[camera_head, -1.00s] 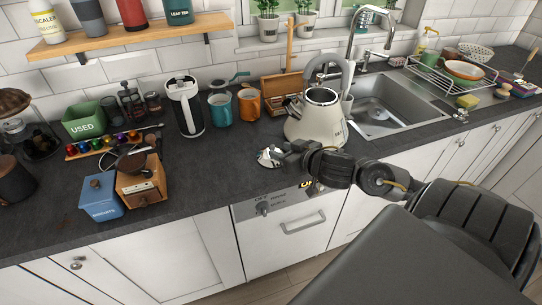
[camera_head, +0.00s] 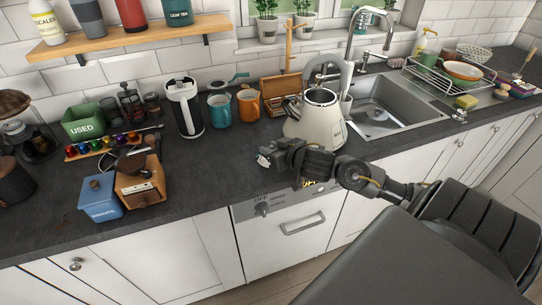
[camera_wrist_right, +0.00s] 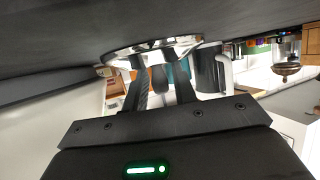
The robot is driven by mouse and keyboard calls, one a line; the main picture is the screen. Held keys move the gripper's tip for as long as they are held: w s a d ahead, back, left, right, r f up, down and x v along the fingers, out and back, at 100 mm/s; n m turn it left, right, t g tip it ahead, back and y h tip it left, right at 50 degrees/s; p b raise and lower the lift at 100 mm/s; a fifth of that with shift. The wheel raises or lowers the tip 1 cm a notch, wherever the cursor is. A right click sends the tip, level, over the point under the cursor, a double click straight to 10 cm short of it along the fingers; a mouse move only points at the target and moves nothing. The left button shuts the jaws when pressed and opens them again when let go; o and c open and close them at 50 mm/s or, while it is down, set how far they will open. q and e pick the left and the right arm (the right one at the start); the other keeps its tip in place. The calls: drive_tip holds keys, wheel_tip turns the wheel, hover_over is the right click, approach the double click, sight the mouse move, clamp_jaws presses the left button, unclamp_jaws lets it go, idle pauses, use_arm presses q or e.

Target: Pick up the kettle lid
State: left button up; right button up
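The kettle lid (camera_wrist_right: 152,48) is a shiny metal disc lying on the dark worktop, with a dark knob (camera_wrist_right: 158,80) pointing toward my gripper. In the head view only a small pale part of the lid (camera_head: 262,160) shows, beside the kettle; my gripper hides most of it. My right gripper (camera_head: 268,154) is low over the lid. In the right wrist view its two fingers (camera_wrist_right: 160,92) are apart, one on each side of the knob, with gaps showing. The cream kettle (camera_head: 318,125) stands upright with its top open. My left gripper is not in view.
The sink (camera_head: 385,108) is right of the kettle. A wooden box (camera_head: 283,88), an orange mug (camera_head: 247,104) and a teal mug (camera_head: 220,109) stand behind. A wooden coffee grinder (camera_head: 141,183) is at left. The worktop between it and my gripper is clear.

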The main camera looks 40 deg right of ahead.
sight(272, 146)
clamp_jaws()
drive_tip(key=shift+r, duration=0.15)
drive_tip(key=shift+r, duration=0.25)
wheel_tip(272, 146, up, 3)
drive_tip(key=shift+s+r+p, duration=0.1)
drive_tip(key=shift+s+p, duration=0.05)
drive_tip(key=shift+p, duration=0.75)
drive_tip(key=s+a+r+p, duration=0.4)
drive_tip(key=s+r+p, duration=0.5)
drive_tip(key=s+p, duration=0.3)
drive_tip(key=shift+s+a+p, duration=0.4)
drive_tip(key=shift+p, duration=0.85)
drive_tip(key=shift+w, duration=0.1)
